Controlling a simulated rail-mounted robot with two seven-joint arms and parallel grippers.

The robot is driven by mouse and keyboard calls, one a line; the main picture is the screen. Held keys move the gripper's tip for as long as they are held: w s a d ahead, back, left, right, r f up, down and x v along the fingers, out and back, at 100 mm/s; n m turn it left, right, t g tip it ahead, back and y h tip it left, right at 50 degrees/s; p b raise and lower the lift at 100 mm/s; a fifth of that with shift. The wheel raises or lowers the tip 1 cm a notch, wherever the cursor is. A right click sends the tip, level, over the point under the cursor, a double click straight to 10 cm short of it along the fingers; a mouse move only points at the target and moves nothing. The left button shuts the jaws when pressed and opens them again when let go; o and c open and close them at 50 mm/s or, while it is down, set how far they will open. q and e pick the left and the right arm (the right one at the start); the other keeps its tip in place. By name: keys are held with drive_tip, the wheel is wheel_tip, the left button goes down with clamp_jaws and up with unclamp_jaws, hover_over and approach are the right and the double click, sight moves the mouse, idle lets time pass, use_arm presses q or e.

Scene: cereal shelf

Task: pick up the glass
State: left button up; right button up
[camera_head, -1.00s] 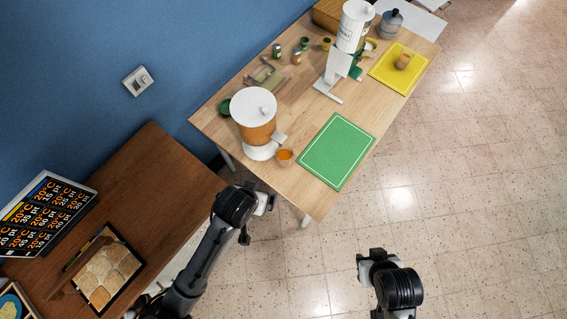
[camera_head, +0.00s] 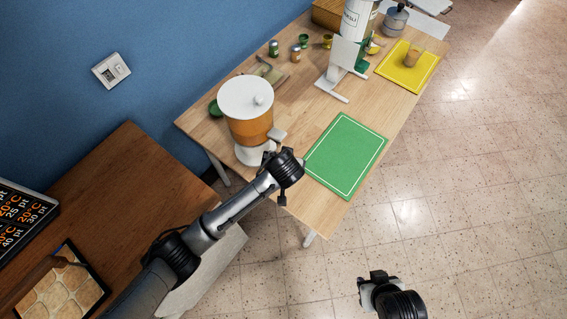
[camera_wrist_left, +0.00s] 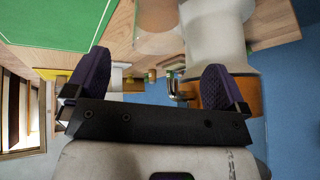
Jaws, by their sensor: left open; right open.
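A glass with orange content stands at the drink dispenser (camera_head: 249,110) in the earlier head view; my left arm now hides it there. In the left wrist view a translucent orange-brown glass (camera_wrist_left: 157,24) appears at the top, beside the dispenser's white base (camera_wrist_left: 215,38). My left gripper (camera_wrist_left: 152,82) is open, its purple fingers apart with nothing held. Contact with the glass cannot be told. Another glass with tan content (camera_head: 412,56) stands on the yellow mat (camera_head: 398,76). My right gripper (camera_head: 377,280) is open and empty over the floor.
The green mat (camera_head: 345,155) lies right of the dispenser at the table (camera_head: 305,112) edge. A white stand (camera_head: 340,68), small jars (camera_head: 274,47) and a moka pot (camera_head: 395,18) stand farther back. A brown cabinet (camera_head: 130,185) is at the left.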

use_arm(q)
drive_tip(key=x, duration=0.3)
drive_tip(key=shift+w+f+b, duration=0.2)
drive_tip(key=shift+f+b, duration=0.1)
drive_tip(key=shift+b, duration=0.05)
drive_tip(key=b+x, duration=0.1)
drive_tip(key=x, duration=0.3)
drive_tip(key=shift+s+f, duration=0.15)
drive_tip(key=shift+f, duration=0.1)
drive_tip(key=shift+w+f+b, duration=0.3)
drive_tip(key=shift+f+b, duration=0.05)
drive_tip(key=shift+f, duration=0.05)
drive_tip(key=c, duration=1.2)
drive_tip(key=shift+c, duration=0.2)
